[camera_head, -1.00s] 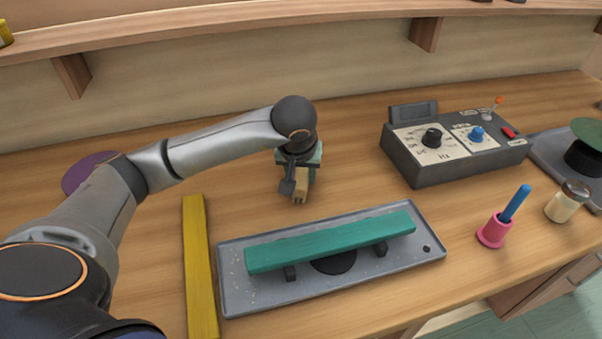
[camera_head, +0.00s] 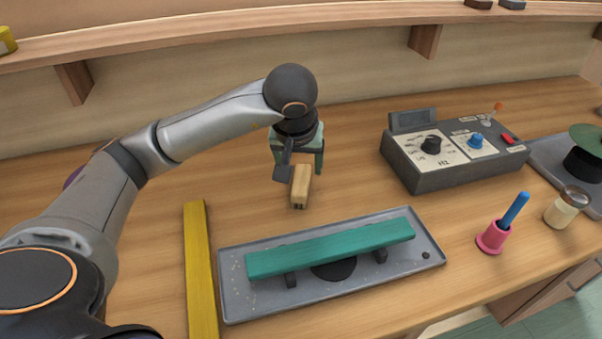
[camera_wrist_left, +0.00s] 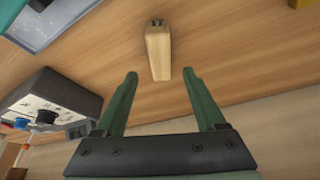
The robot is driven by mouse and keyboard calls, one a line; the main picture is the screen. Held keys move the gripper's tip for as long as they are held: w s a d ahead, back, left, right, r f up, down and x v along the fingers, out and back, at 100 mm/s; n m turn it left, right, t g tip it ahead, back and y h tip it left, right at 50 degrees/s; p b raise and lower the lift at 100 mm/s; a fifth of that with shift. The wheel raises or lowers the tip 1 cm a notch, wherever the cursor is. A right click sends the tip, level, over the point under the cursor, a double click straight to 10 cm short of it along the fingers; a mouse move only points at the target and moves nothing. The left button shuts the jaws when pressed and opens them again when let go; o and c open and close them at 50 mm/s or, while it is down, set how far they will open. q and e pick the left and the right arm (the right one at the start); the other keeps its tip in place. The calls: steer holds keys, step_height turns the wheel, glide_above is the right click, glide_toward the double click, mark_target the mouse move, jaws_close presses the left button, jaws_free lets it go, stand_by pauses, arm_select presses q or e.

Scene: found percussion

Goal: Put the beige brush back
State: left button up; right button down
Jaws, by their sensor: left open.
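The beige brush (camera_head: 300,188) is a small light-wood block lying on the wooden bench, behind the tray. It also shows in the left wrist view (camera_wrist_left: 158,50), beyond my fingertips, with small dark prongs or holes at its far end. My left gripper (camera_head: 302,170) is open, its green fingers pointing down just above and behind the brush. In the left wrist view the gripper (camera_wrist_left: 160,75) has empty space between its fingers, and the brush appears clear of them. My right gripper is not in view.
A grey tray (camera_head: 430,263) carries a green bar (camera_head: 330,247) in front of the brush. A yellow bar (camera_head: 199,270) lies to its left. A grey control box (camera_head: 430,180) stands at right, with a pink holder (camera_head: 491,238) and a jar (camera_head: 562,212) nearby. A wall shelf (camera_head: 200,45) runs behind.

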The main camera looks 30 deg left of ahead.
arm_select(q)
steer(key=shift+v, duration=2.15)
